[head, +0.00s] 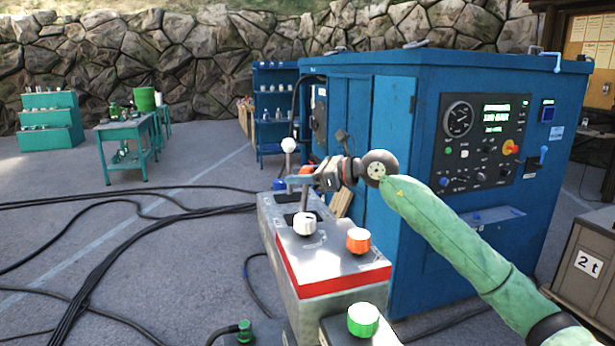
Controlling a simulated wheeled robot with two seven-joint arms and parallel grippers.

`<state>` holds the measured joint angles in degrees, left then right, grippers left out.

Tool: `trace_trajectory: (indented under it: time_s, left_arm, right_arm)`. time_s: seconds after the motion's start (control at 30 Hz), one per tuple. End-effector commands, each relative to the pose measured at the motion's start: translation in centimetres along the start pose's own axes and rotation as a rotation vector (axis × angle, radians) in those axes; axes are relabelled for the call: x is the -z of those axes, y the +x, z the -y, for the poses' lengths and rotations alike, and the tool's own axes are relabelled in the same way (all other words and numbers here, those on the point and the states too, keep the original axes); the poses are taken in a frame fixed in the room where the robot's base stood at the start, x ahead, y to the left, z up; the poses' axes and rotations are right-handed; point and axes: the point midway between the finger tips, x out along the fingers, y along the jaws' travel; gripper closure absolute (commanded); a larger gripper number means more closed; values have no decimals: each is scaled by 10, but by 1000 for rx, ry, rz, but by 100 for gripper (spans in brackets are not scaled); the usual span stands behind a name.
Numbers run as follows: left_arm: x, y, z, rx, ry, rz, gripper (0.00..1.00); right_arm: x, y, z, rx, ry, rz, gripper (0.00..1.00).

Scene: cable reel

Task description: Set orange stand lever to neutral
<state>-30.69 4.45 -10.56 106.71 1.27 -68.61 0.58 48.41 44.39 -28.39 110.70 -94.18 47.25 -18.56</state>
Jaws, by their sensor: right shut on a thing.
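The grey lever stand (325,262) with a red band stands in the middle of the head view. An orange-knobbed lever (306,170) rises from a slot on its top, its knob partly hidden by my gripper. My right gripper (300,182) reaches in from the right and is shut on this lever at its knob. The lever looks close to upright, but its exact setting cannot be told. A second orange knob (358,240) sits low at the near right corner of the stand top. My left gripper is not in view.
Near the lever are white knobs (304,223), (288,145) and a blue knob (279,184). A green knob (363,320) is at the front. A blue cabinet (425,110) with a control panel stands behind right. Black cables (110,245) lie on the floor at left.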

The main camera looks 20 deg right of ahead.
Motion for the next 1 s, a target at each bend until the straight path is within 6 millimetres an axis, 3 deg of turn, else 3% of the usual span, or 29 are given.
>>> trace_trajectory:
  time_s: [0.57, 0.6, 0.7, 1.0]
  left_arm:
    - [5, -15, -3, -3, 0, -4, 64]
    - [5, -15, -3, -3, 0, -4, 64]
    - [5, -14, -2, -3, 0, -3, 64]
    - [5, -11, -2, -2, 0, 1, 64]
  right_arm:
    - [3, 9, -7, 0, -49, -78, 100]
    - [3, 9, -7, 0, -49, -78, 61]
    - [2, 8, -7, 1, -49, -78, 41]
    - [1, 7, -6, 3, -50, -76, 41]
